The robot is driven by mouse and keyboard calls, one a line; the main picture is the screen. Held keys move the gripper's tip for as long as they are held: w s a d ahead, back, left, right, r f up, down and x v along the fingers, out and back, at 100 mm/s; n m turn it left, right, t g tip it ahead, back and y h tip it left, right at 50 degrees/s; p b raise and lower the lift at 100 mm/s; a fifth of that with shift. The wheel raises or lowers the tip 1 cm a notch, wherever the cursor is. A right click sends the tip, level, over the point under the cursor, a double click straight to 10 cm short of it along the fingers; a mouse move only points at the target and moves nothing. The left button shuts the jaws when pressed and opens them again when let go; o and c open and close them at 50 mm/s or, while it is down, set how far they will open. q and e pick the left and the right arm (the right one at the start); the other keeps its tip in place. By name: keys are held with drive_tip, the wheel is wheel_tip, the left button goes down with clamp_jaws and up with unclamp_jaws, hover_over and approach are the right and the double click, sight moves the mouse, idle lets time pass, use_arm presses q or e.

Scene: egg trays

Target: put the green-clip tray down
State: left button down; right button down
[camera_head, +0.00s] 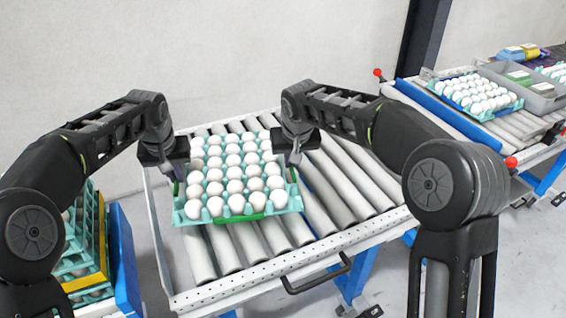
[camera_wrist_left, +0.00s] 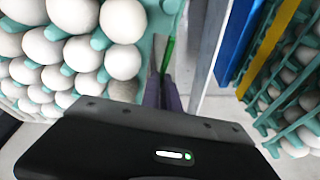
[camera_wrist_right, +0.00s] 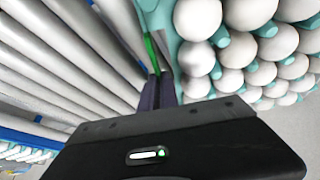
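The green-clip tray (camera_head: 294,203) is turquoise, full of white eggs, and looks level over the roller conveyor. Its green clip (camera_head: 238,218) shows along the front edge. I cannot tell whether its underside touches the rollers. My left gripper (camera_head: 179,172) is at the tray's left edge, and its fingers (camera_wrist_left: 165,94) look closed on the rim beside a green strip. My right gripper (camera_head: 294,160) is at the right edge, and its fingers (camera_wrist_right: 157,92) also look closed on the rim. The exact finger contact is partly hidden by the gripper bodies.
The roller conveyor (camera_head: 345,185) has bare rollers right of the tray and a front handle (camera_head: 316,275). Stacked egg trays with a yellow strip (camera_head: 88,283) and a blue panel (camera_head: 124,262) stand lower left. Another conveyor at right holds an egg tray (camera_head: 440,92) and a grey crate (camera_head: 541,98).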

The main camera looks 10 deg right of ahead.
sight(179, 186)
drive_tip(key=shift+w, duration=0.1)
